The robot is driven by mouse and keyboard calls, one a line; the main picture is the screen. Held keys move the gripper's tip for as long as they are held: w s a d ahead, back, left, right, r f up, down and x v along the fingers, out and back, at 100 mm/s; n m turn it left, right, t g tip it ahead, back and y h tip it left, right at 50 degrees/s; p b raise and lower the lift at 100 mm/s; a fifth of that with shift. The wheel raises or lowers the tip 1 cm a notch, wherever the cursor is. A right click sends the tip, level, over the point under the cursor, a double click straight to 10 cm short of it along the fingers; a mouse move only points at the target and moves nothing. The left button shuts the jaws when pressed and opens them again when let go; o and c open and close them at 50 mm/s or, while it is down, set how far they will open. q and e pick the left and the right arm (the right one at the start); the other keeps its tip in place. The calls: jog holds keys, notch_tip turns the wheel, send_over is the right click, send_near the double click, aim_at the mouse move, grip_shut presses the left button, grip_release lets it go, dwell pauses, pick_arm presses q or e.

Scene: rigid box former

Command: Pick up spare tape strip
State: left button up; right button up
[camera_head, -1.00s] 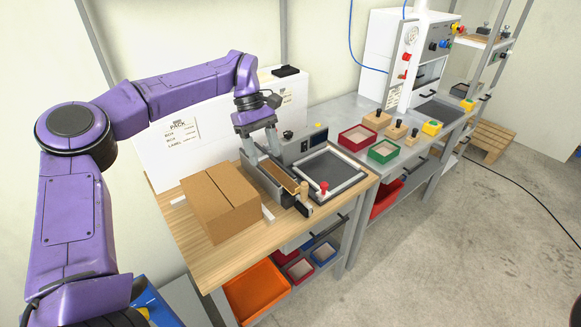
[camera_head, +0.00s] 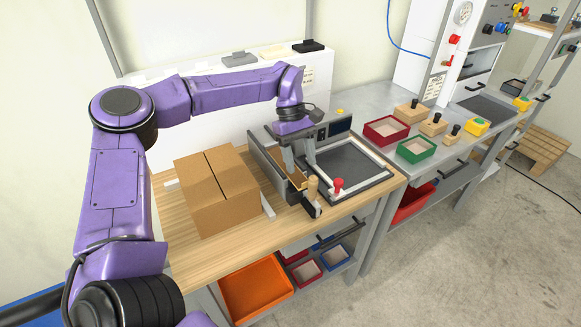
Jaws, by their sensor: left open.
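My left gripper (camera_head: 300,168) is open, pointing down over the narrow grey fixture (camera_head: 266,165) on the wooden bench. A brown strip-like piece (camera_head: 297,182) shows in that fixture, close below and between the fingertips. I take it for the spare tape strip, but the fingers and fixture wall hide part of it. I cannot tell whether the fingers touch it. My right gripper is out of view.
A closed cardboard box (camera_head: 215,190) stands left of the fixture. A wooden peg (camera_head: 312,186) stands close by. Red (camera_head: 386,131) and green (camera_head: 416,150) trays sit farther right.

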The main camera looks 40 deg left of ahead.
aim_at(305, 184)
pick_arm(q)
jog(key=p+x, duration=0.1)
jog(key=x, duration=0.1)
jog(key=p+x, duration=0.1)
jog(key=x, duration=0.2)
jog(key=shift+w+a+f, duration=0.15)
jog(key=shift+w, duration=0.1)
jog(key=shift+f, duration=0.25)
jog(key=c, duration=1)
jog(key=shift+o, duration=0.2)
jog(key=shift+r, duration=0.1)
